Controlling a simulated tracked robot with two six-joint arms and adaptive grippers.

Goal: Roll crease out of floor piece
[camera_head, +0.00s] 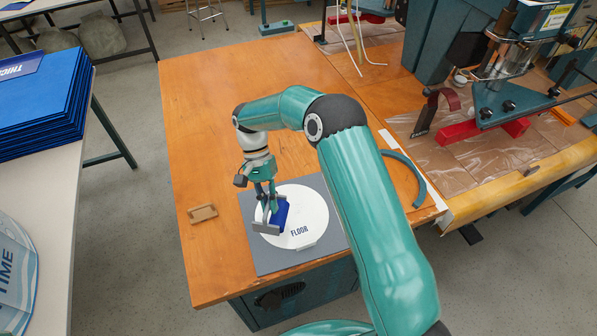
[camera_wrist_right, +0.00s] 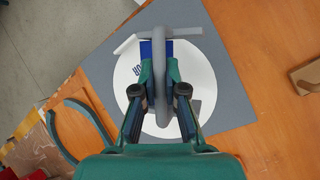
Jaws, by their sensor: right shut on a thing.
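The floor piece (camera_head: 302,205) is a round white disc marked "FLOOR", lying on a grey mat (camera_head: 268,262) on the orange wooden table. My right gripper (camera_head: 268,209) is over the left part of the disc, shut on a grey roller tool (camera_head: 265,227). In the right wrist view the roller's grey shaft (camera_wrist_right: 160,60) runs between my fingers, with a crossbar at its far end over the disc (camera_wrist_right: 203,75). A blue patch lies beside the roller; my fingers partly cover it. I cannot make out the crease, or whether the roller touches the disc. My left gripper is not seen.
A small wooden block (camera_head: 203,214) lies left of the mat. A curved teal strip (camera_head: 408,178) lies at the table's right. A press machine with a red base (camera_head: 484,131) stands at the right. Blue stacked sheets (camera_head: 40,105) sit on the left table. The table's back left is clear.

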